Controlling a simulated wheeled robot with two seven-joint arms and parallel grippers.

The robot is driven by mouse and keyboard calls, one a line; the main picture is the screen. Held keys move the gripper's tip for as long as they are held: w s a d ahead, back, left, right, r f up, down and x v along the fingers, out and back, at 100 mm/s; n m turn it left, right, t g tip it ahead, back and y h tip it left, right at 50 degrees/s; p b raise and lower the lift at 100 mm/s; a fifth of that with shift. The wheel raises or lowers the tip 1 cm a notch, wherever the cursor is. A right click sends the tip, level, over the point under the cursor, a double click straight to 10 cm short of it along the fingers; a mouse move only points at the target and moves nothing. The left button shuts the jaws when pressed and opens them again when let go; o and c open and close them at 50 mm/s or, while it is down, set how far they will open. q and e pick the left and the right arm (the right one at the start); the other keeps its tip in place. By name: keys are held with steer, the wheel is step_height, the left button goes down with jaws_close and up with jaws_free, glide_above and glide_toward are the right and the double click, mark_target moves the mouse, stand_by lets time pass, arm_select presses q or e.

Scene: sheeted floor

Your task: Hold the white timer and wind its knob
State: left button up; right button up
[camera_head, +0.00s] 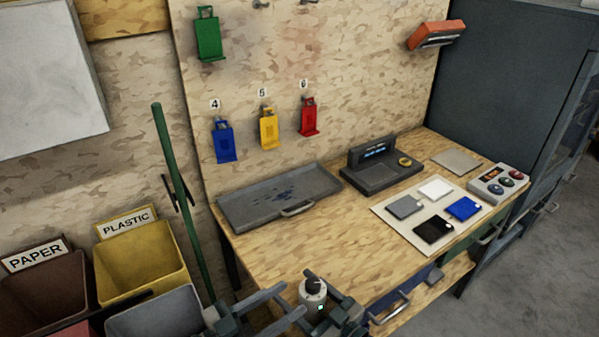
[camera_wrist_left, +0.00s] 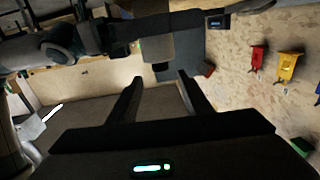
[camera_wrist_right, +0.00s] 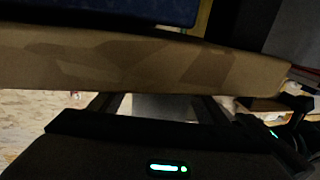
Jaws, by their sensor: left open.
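In the right wrist view a grey surface, probably the timer (camera_wrist_right: 163,107), fills the gap between the fingers. My left gripper (camera_head: 292,300) is open and empty, just left of the timer, its fingers pointing toward it.
The wooden bench (camera_head: 300,248) holds a grey tray (camera_head: 240,215), a dark device (camera_head: 370,178), a mat with several coloured squares (camera_head: 407,230) and a button box (camera_head: 500,183). Bins (camera_head: 145,262) stand at left beside a green pole (camera_head: 180,190). The bench edge is close to my right gripper.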

steer(key=shift+s+d, duration=0.15)
steer(key=v, duration=1.1)
steer(key=shift+s+d, duration=0.2)
steer(key=shift+d, duration=0.05)
